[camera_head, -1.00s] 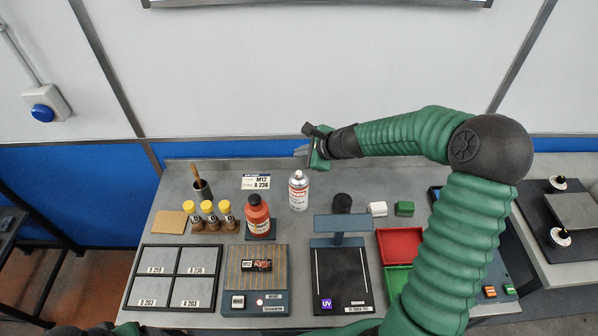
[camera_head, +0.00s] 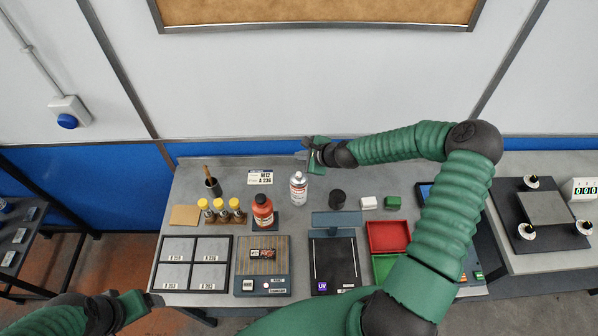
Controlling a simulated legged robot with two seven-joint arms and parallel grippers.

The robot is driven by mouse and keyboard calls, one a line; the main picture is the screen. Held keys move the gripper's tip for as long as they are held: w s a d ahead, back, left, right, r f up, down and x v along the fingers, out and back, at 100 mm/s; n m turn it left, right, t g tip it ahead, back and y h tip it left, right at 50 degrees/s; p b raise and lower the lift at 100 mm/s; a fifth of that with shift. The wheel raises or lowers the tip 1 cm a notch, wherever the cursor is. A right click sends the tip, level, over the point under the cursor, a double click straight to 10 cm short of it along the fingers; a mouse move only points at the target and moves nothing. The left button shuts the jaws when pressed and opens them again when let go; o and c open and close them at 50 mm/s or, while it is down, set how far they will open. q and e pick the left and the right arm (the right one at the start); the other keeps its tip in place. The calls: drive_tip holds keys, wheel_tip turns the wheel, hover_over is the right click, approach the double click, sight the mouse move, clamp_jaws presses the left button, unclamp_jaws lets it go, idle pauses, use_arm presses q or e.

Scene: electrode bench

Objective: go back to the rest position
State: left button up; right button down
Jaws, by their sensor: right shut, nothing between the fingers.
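My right gripper (camera_head: 308,154) is shut and empty. It hangs above the back of the bench, behind and just above the white spray can (camera_head: 298,188), apart from it as far as I can tell. My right arm reaches in from the lower right, arching over the right part of the bench. My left gripper (camera_head: 150,303) shows at the lower left, low in front of the bench's front edge. Its fingers are too small and partly hidden, so I cannot tell its opening.
On the grey bench stand an orange-red bottle (camera_head: 263,211), several yellow-capped vials (camera_head: 220,212), a brush pot (camera_head: 212,187), a four-part tray (camera_head: 194,237), a striped plate (camera_head: 262,256), a UV stand (camera_head: 334,262), a red bin (camera_head: 388,236) and a green bin (camera_head: 384,266).

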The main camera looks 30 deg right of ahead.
sight(301, 175)
wheel_tip(301, 175, down, 7)
drive_tip(key=b, duration=0.4)
drive_tip(key=shift+r, duration=0.2)
drive_tip(key=shift+d+f+b, duration=0.15)
drive_tip(key=shift+f+b, duration=0.3)
drive_tip(key=shift+b, duration=0.1)
drive_tip(key=shift+r, duration=0.1)
idle(0.8)
